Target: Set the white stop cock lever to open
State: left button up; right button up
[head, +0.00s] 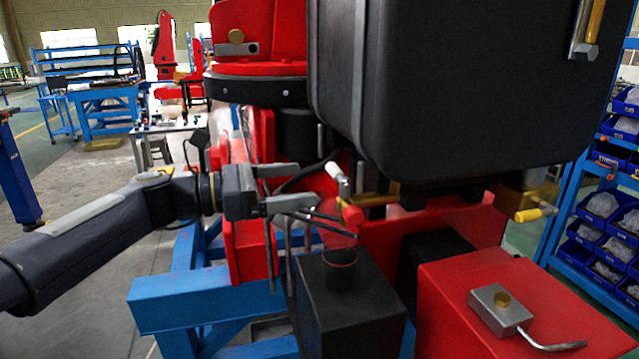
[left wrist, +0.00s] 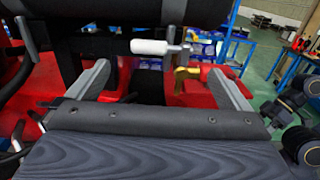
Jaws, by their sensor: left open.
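The white stop cock lever (head: 335,172) is a short white handle on a metal stem, just right of my left gripper in the head view. It points up and to the left there. In the left wrist view the white handle (left wrist: 148,47) lies about level, beyond and slightly above the gap between the fingers, joined to metal at its right end. A brass valve body (left wrist: 185,73) shows below that joint. My left gripper (head: 306,186) is open, its two fingers apart and empty (left wrist: 160,72). I see no contact with the lever. My right gripper is not in view.
A big black box (head: 450,90) hangs close above the valves. Blue frame bars (head: 190,295) run beneath my left arm.

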aim_at(336, 174)
pick_arm(q)
jog(key=p+x, duration=0.1)
jog(key=x, duration=0.6)
jog(key=shift+s+d, duration=0.1)
jog(key=shift+d, duration=0.25)
jog(key=c, duration=1.4)
jog(key=shift+o, duration=0.2)
